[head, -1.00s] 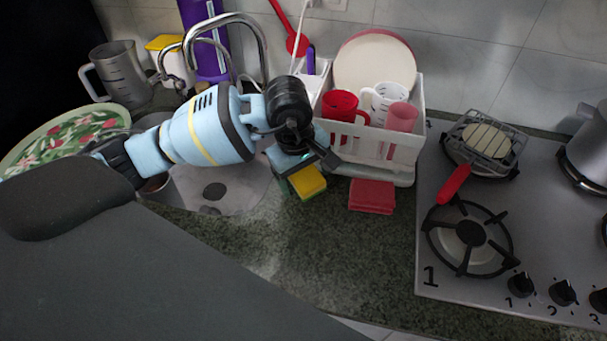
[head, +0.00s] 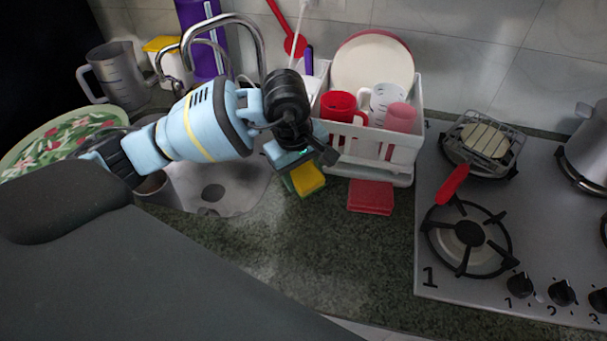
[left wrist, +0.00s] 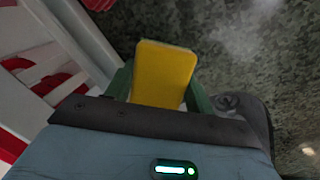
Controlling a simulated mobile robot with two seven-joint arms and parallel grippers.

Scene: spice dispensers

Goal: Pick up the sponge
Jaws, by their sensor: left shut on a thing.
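A yellow sponge with a green side (head: 308,180) is at my left gripper (head: 303,178), beside the dish rack and over the counter. In the left wrist view the sponge (left wrist: 163,72) stands between the two green fingers (left wrist: 160,88), its yellow face toward the camera. My left gripper is shut on the sponge. In the head view the hand partly hides the sponge's upper end. Whether the sponge touches the counter is hard to tell. My right gripper is not in view.
A white dish rack (head: 402,158) with a plate and cups stands just behind and right. A red block (head: 370,197) lies in front of it. The sink (head: 225,190) is at left, the stove (head: 540,240) at right. The front counter is clear.

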